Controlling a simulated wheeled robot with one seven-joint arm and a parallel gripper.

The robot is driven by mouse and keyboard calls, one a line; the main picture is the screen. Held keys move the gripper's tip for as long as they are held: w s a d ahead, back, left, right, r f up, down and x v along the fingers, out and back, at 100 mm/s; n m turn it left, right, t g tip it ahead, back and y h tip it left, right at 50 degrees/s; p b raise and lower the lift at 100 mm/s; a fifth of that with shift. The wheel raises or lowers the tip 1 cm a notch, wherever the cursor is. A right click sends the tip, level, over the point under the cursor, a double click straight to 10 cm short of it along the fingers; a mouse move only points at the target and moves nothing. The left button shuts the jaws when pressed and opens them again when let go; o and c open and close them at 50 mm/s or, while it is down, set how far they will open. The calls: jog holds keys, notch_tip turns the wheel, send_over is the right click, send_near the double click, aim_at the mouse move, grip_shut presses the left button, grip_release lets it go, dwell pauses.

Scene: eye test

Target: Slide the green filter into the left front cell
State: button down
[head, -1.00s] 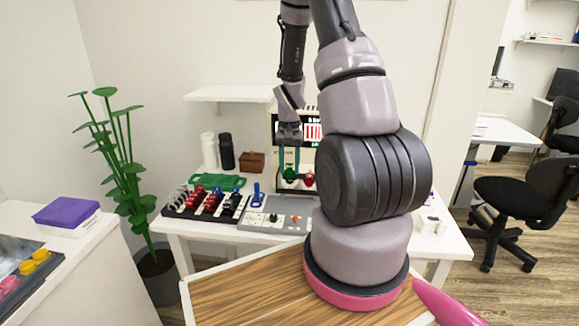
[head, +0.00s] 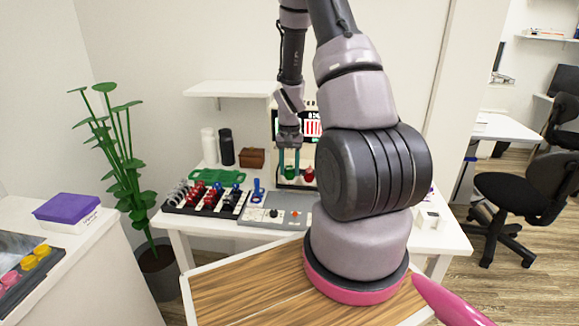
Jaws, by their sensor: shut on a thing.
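My gripper (head: 289,167) points down over the back of the table, its two teal fingers close together. It is shut on the green filter (head: 289,173), a small round green piece at the fingertips. A red round piece (head: 308,174) sits just to the right of it in the dark holder at the foot of the lit chart. The cells of this holder are too small and too covered to make out. I cannot tell whether the filter is inside a cell or just above one.
The lit chart (head: 312,124) stands behind my gripper, partly hidden by my arm. A rack of rings and coloured lenses (head: 207,197), a blue item (head: 257,190) and a grey panel with knobs (head: 276,213) lie in front. Bottles (head: 226,147) and a brown box (head: 251,158) stand behind left.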

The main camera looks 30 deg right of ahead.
jog(key=shift+f, duration=0.15)
jog(key=shift+c, duration=1.6)
grip_release()
notch_tip(320, 180, up, 11)
jog(key=shift+f, duration=0.1)
